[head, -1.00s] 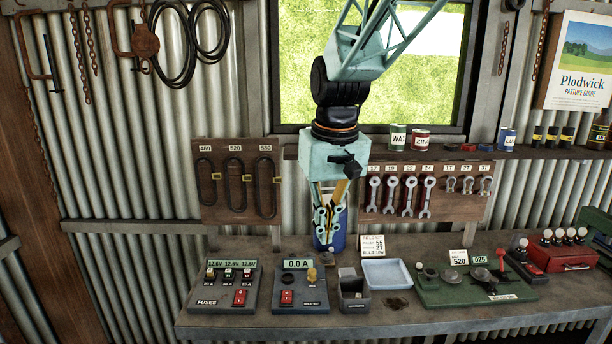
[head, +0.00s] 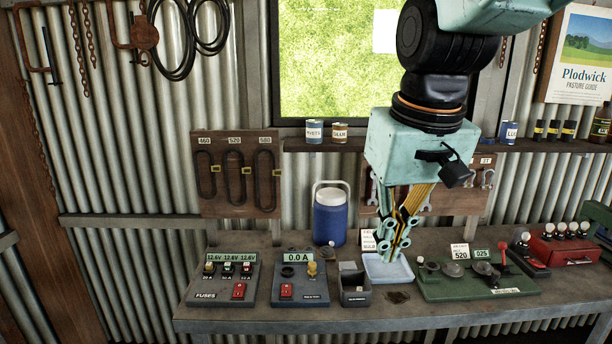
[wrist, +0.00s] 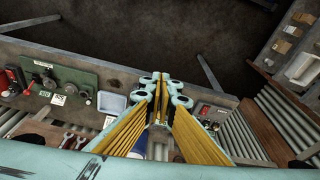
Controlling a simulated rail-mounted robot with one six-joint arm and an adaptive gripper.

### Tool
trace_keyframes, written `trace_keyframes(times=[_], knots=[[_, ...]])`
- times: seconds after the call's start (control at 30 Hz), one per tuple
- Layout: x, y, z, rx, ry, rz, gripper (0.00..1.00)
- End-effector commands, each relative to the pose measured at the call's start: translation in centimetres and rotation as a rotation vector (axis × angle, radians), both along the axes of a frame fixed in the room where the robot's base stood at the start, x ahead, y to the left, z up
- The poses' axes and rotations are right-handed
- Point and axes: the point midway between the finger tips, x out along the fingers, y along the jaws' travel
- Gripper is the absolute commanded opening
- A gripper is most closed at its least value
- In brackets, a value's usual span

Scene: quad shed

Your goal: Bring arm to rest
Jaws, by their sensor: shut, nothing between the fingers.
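My gripper (head: 388,255) hangs from my light-blue wrist, fingers pointing down. In the head view its tips are in front of the pale blue tray (head: 400,275) on the workbench (head: 440,316); whether they touch it I cannot tell. The fingers are shut with nothing between them. They also show shut in the middle of the wrist view (wrist: 161,85), with the tray (wrist: 112,102) to their left. My arm comes in from the upper right of the head view and hides part of the wrench board.
On the bench stand a fuse panel (head: 224,281), a bulb test box (head: 300,283), a small grey bin (head: 354,288), a green test board (head: 470,283) and a red case (head: 556,248). A blue jug (head: 330,216) stands behind. A shelf (head: 345,145) with cans runs below the window.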

Motion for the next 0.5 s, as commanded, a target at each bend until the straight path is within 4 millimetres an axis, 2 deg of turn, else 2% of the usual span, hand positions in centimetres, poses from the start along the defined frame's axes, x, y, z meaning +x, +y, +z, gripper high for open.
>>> trace_keyframes(times=[0.5], knots=[[-8.9, -3.6, -1.0, 0.006, -0.041, -0.065, 0.00]])
